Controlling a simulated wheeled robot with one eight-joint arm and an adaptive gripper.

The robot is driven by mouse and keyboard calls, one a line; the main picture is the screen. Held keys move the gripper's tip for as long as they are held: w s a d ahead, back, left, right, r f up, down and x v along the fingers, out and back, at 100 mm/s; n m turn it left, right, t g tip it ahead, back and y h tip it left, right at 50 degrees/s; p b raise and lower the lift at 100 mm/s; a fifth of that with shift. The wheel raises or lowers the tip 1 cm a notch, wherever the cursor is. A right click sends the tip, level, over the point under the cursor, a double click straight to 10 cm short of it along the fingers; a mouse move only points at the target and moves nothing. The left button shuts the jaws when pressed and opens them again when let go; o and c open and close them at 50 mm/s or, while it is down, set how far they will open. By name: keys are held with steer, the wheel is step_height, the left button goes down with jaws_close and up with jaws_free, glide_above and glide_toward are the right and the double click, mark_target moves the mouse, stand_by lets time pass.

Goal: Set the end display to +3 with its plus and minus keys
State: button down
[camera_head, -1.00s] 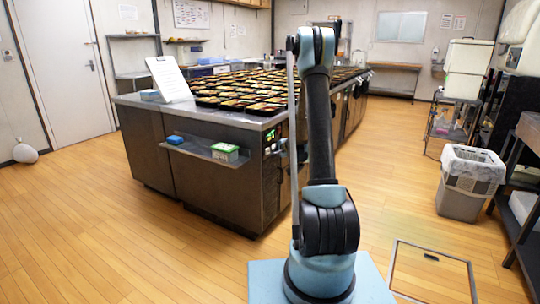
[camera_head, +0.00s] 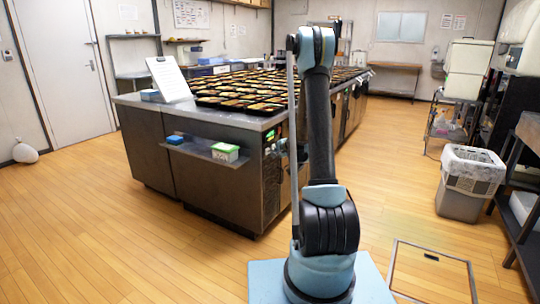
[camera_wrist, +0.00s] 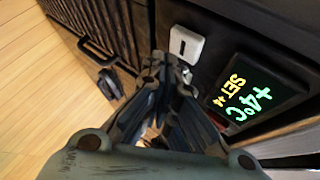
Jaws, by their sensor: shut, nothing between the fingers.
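The end display (camera_wrist: 252,92) is a dark panel on the counter's end, seen rotated in the wrist view. Its large green line reads +4°C; the smaller yellow line reads SET and seems to show +4. In the head view the display (camera_head: 271,136) is a small green glow. A white key (camera_wrist: 186,44) with a dark bar, the minus key, is beside it. My gripper (camera_wrist: 168,62) is shut and empty, its tips just below the minus key in the picture; I cannot tell whether they touch it. The plus key is not visible.
The counter (camera_head: 215,190) carries many filled black trays and a clipboard (camera_head: 168,78). A side shelf (camera_head: 200,150) holds a green-and-white box (camera_head: 225,152) and a blue item. A dark handle (camera_wrist: 98,52) shows in the wrist view. Floor is open around the counter; a bin (camera_head: 467,190) stands right.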

steer(key=shift+a, duration=0.1)
steer(key=shift+w+a+r, duration=0.1)
steer(key=shift+w+a, duration=0.15)
steer(key=shift+w, duration=0.05)
steer(key=shift+w+a, duration=0.25)
steer(key=shift+a, duration=0.1)
stand_by(1.2)
steer(key=shift+s+d, duration=0.5)
steer(key=shift+d, duration=0.2)
steer(key=s+d, duration=0.1)
steer(key=d, duration=0.1)
steer(key=s+d, duration=0.2)
stand_by(0.7)
stand_by(0.9)
